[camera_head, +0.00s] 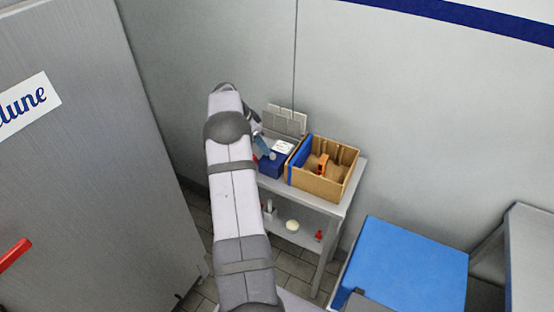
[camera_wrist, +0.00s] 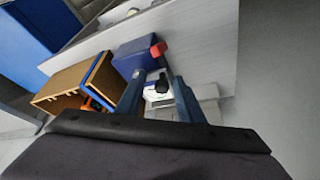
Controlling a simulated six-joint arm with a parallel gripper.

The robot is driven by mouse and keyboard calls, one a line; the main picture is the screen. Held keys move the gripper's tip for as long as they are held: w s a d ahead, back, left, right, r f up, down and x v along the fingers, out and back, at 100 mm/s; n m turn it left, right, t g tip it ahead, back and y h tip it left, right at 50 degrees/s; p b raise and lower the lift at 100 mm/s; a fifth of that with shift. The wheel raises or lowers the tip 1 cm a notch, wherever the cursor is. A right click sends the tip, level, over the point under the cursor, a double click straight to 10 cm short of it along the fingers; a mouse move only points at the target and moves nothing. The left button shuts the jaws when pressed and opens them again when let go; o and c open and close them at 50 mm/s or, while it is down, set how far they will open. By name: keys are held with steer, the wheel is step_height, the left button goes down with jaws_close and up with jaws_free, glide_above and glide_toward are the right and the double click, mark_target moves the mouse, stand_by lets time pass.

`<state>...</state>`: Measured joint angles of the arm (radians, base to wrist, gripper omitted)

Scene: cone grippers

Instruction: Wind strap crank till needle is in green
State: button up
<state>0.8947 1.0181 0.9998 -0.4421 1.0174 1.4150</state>
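My gripper (camera_wrist: 160,76) is open, its two blue-grey fingers apart. In the head view my gripper (camera_head: 264,148) is small and partly hidden by my arm, over the left part of the bench. Between the fingers in the wrist view shows a white piece with a black knob (camera_wrist: 162,84); I cannot tell whether the fingers touch it. A blue box (camera_wrist: 136,56) with a red knob (camera_wrist: 158,49) lies just beyond; the blue box also shows in the head view (camera_head: 270,167). A needle or green zone is too small to make out.
An open brown box (camera_head: 329,186) with a blue band (camera_head: 294,160) and an orange part (camera_head: 322,163) stands right of the blue box on the grey bench (camera_head: 351,180). Grey panels (camera_head: 285,120) stand behind. A blue-topped block (camera_head: 410,265) is at front right.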

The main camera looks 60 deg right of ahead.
steer(key=shift+o, duration=0.2)
steer(key=shift+f, duration=0.25)
